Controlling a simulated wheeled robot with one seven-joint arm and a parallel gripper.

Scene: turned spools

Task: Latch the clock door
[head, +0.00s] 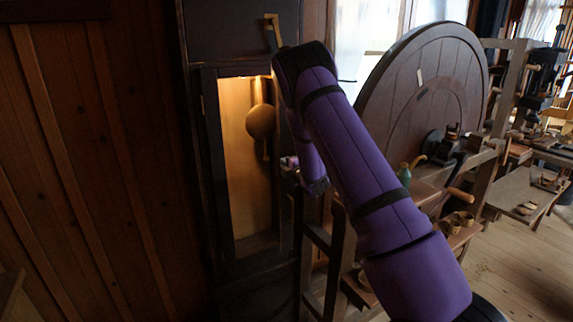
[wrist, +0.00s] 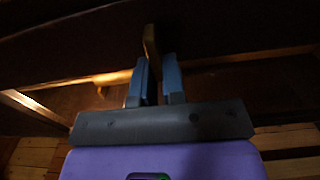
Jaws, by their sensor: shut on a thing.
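The tall dark clock case (head: 207,150) stands left of centre in the head view. Its lit opening shows a round pendulum bob (head: 261,121). A brass-coloured latch piece (head: 273,30) sits high on the case, just above my arm's bend. I cannot tell whether the door is fully shut. In the wrist view my gripper (wrist: 153,82) has its two blue fingers closed on a narrow brass-coloured bar (wrist: 150,42), which stands out between them.
A large round wooden disc (head: 420,85) and a wooden bench frame stand close on the right, behind my arm. Plank wall (head: 80,170) fills the left. Open floor (head: 520,260) shows at lower right.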

